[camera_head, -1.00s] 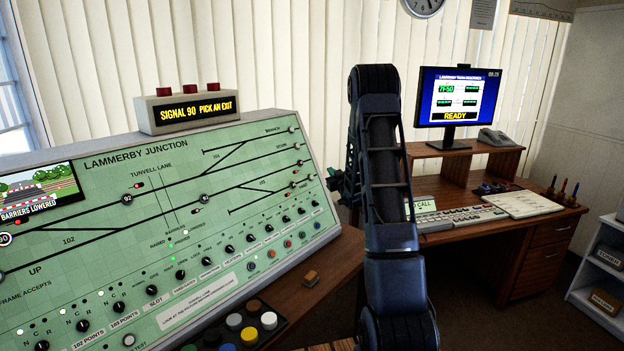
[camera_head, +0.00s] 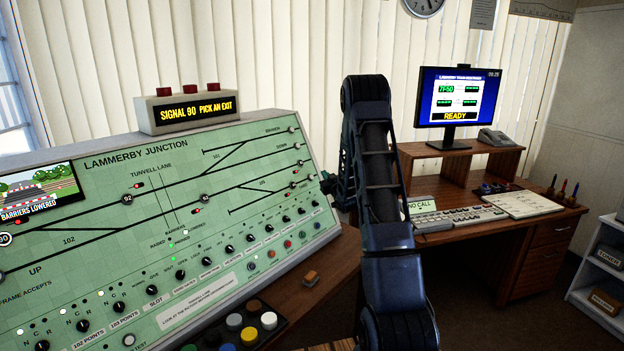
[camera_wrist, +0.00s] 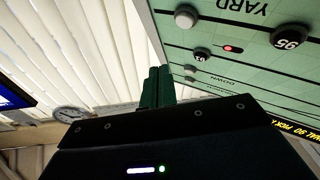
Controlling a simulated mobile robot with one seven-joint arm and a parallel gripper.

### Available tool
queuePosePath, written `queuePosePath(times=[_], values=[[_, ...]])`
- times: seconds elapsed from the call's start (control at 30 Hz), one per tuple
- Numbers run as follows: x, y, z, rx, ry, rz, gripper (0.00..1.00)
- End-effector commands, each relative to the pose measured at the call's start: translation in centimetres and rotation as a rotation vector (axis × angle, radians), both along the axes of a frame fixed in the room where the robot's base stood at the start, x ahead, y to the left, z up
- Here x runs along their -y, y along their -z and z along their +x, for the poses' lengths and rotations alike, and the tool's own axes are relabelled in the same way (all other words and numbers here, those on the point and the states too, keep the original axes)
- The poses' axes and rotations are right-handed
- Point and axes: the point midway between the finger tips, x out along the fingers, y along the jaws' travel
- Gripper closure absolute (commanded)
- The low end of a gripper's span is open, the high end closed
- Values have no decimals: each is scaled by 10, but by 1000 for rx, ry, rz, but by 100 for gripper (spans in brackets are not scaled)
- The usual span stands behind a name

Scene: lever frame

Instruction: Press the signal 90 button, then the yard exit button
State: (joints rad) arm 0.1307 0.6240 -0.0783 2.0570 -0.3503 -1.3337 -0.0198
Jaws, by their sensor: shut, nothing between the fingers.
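The signal 90 button (camera_head: 5,239) is a dark round knob marked 90, cut by the left edge of the head view on the green Lammerby Junction panel (camera_head: 120,190). The amber display (camera_head: 201,110) reads "SIGNAL 90 PICK AN EXIT". In the wrist view the panel is upside down; a white round button (camera_wrist: 187,17) sits beside the word YARD. My gripper (camera_wrist: 158,72) is shut and empty, its dark green fingers to the left of that button in the picture. In the head view my gripper (camera_head: 328,183) is at the panel's right edge, partly hidden by my arm. Contact cannot be told.
Another white button (camera_wrist: 190,70) and a black knob marked 95 (camera_wrist: 290,37) are close by on the panel. Rotary switches and small coloured buttons line its lower part. A desk (camera_head: 470,180) with a monitor (camera_head: 458,97) stands at the right.

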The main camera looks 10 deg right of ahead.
Motion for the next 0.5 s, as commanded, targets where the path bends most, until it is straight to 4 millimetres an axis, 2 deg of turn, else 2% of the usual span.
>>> queuePosePath(times=[0.2,0.5], values=[[-14,13,19,0,-1,1,100],[-23,22,34,0,0,0,100]])
